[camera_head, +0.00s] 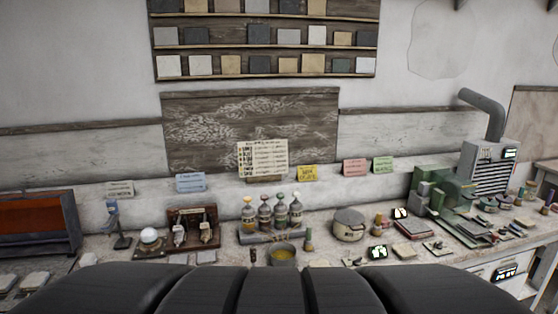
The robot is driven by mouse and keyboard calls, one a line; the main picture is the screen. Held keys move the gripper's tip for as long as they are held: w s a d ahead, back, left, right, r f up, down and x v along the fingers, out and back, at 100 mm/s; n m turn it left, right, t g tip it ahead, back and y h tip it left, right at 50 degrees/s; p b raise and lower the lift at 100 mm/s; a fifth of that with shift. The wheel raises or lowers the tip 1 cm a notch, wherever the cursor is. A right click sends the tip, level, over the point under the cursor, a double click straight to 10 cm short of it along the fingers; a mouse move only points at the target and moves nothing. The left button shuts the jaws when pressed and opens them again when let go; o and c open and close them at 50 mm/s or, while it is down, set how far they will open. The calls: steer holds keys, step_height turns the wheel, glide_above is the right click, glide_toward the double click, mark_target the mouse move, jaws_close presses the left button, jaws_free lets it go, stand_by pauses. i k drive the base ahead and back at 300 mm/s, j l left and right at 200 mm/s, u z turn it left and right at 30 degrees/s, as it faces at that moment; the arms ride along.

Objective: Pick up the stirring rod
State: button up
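I cannot make out a stirring rod; things on the workbench (215,256) are small here, and its front part is hidden behind a broad black ribbed shape along the bottom of the picture, which seems to be part of my own body. A round pot (283,255) with something yellow in it stands at the middle of the bench, just beyond that shape. A row of several stoppered bottles (265,215) stands in a rack behind the pot. My gripper does not show in this view.
A dark box with an orange-red front (35,226) stands at the left. A white ball on a stand (149,236) and a wooden case (192,230) lie left of the bottles. A lidded round pot (349,224) and a green machine (430,195) stand to the right. Bare bench is scarce.

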mark_target(253, 255)
steer(key=k+l+u, duration=0.1)
steer(key=l, duration=0.35)
steer(key=i+l+z, duration=0.1)
steer(key=l, duration=0.55)
steer(key=k+u, duration=0.15)
steer(key=k, duration=0.3)
steer(key=i, duration=0.1)
steer(key=l+u, duration=0.05)
